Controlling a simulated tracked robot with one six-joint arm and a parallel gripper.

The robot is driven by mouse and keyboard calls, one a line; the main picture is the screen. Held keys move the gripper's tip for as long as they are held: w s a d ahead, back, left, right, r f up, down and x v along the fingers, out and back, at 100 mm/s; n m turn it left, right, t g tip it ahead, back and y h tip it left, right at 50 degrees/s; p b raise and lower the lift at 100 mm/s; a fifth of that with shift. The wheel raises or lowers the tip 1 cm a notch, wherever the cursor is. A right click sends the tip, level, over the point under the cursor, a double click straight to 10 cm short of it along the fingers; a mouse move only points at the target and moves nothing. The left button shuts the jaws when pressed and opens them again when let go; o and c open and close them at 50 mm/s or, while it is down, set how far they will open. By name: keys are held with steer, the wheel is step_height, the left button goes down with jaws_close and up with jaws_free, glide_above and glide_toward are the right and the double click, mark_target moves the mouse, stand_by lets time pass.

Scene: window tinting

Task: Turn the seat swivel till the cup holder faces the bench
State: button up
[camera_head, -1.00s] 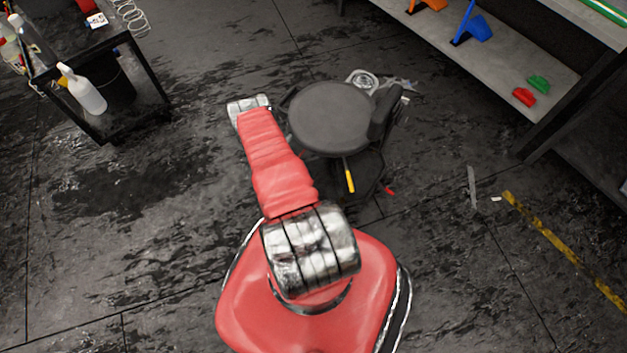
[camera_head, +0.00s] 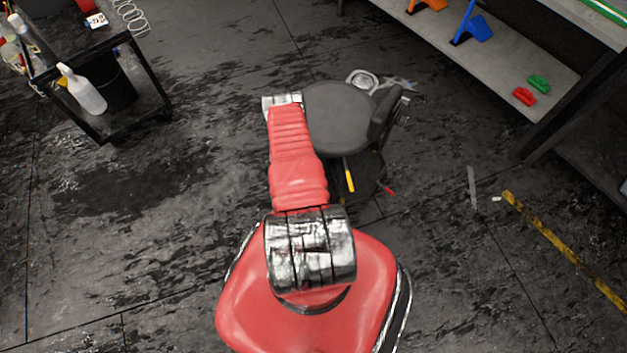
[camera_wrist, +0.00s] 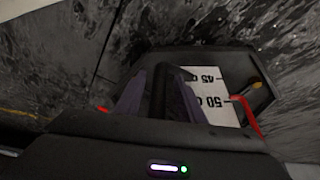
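The swivel seat (camera_head: 338,118) is a round dark pad with a low backrest (camera_head: 386,114) on its right side. A pale ring that looks like the cup holder (camera_head: 362,79) shows at its far edge. A grey shelved bench (camera_head: 520,62) stands at upper right. My arm's wrist end is at the seat's left edge in the head view and hides my fingers there. In the wrist view my gripper (camera_wrist: 168,85) shows dark fingers above a dark tray (camera_wrist: 262,95). Contact with the seat is unclear.
The tray below the seat carries a white scale card (camera_wrist: 212,98), a yellow handle (camera_head: 349,181) and a red item (camera_head: 388,190). A black cart (camera_head: 140,68) with a spray bottle (camera_head: 86,93) stands at left. Floor is open between, with yellow tape (camera_head: 560,248) at right.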

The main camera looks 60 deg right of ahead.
steer(key=shift+c, duration=0.6)
jaws_close()
steer(key=shift+a, duration=0.15)
